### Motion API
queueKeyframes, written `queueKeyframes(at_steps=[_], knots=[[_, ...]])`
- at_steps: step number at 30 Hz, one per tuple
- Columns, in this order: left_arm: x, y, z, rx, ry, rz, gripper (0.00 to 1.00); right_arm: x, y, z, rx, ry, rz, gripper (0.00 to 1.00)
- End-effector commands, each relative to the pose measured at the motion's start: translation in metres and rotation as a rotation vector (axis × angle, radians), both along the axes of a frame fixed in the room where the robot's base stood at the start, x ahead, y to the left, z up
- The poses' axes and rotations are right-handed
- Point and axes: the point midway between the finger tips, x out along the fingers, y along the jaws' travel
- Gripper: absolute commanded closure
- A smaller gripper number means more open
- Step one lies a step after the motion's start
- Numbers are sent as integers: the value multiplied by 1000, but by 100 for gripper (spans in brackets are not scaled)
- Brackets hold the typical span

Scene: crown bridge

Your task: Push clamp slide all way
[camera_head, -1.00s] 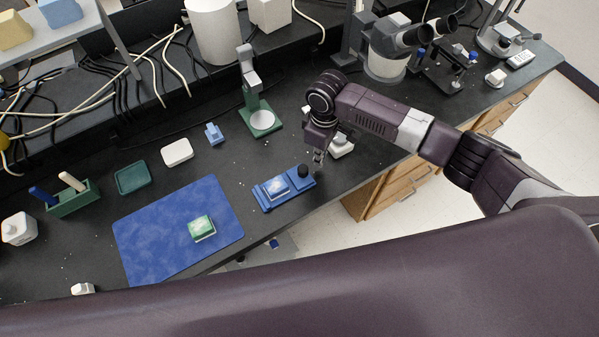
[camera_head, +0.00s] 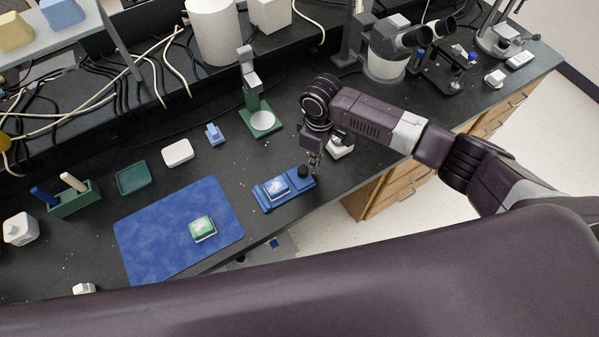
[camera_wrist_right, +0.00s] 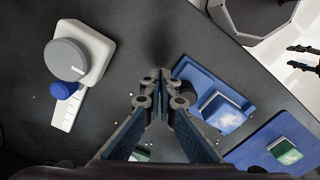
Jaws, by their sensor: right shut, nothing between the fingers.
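The clamp fixture is a blue base (camera_head: 268,204) on the black bench, with a black knob (camera_head: 303,171) at its right end. A light blue block (camera_head: 277,187) with a white top sits on it. My right gripper (camera_head: 314,162) is shut and empty, just beyond the knob, with a small apparent gap. Its fingertips (camera_wrist_right: 160,76) meet in the right wrist view. My left gripper (camera_wrist_right: 303,58) appears only at that view's right edge, fingers apart.
A blue mat (camera_head: 155,235) with a green block (camera_head: 202,228) lies to the left. A white device (camera_wrist_right: 93,48) with a grey dial stands close to my right gripper. A green stand (camera_head: 262,122) is behind. The bench's front edge runs close to the fixture.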

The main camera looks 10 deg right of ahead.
Motion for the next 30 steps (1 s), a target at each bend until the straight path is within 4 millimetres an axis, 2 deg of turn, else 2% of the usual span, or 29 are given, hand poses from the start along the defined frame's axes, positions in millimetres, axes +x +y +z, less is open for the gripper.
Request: queueKeyframes(at_steps=[30], knots=[[0, -1, 12, -1, 0, -1, 60, -11, 31, 1, 5, 1, 2, 100]])
